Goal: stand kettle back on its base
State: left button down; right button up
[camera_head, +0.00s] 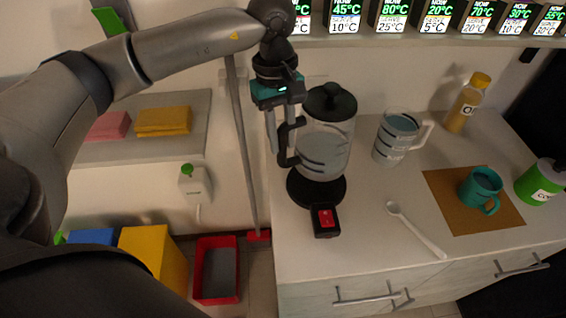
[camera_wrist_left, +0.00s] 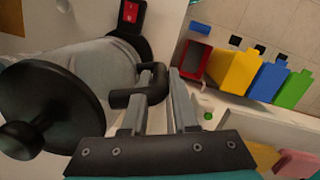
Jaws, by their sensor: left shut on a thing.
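The kettle (camera_head: 327,146) is a clear glass jug with a black lid (camera_head: 329,103) and a black handle on its left side. It stands about upright over its round black base (camera_head: 333,195), which has a red switch (camera_head: 325,217) at the front. I cannot tell whether the kettle rests on the base or hangs just above it. My left gripper (camera_head: 284,147) is shut on the handle. In the left wrist view the fingers (camera_wrist_left: 160,115) close around the handle (camera_wrist_left: 142,93), and the lid (camera_wrist_left: 45,100) is large at the left. My right gripper is not in view.
A measuring jug (camera_head: 396,138) stands just right of the kettle. A spoon (camera_head: 415,230), a teal mug (camera_head: 481,188) on a brown mat (camera_head: 450,205) and bottles are further right. A shelf (camera_head: 440,41) runs behind. The counter front is mostly clear.

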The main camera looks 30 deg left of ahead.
aim_at(282, 165)
pick_arm(q)
jog(key=shift+w+f, duration=0.1)
jog(key=shift+f, duration=3.85)
jog(key=shift+f, duration=0.1)
jog(key=c, duration=0.7)
grip_release()
jog(key=shift+f, duration=0.1)
jog(key=r, duration=0.4)
jog(key=a+r, duration=0.1)
jog(key=r, duration=0.7)
jog(key=shift+w+a+r, duration=0.1)
jog(key=shift+w+a, duration=0.1)
jog(key=shift+w, duration=0.15)
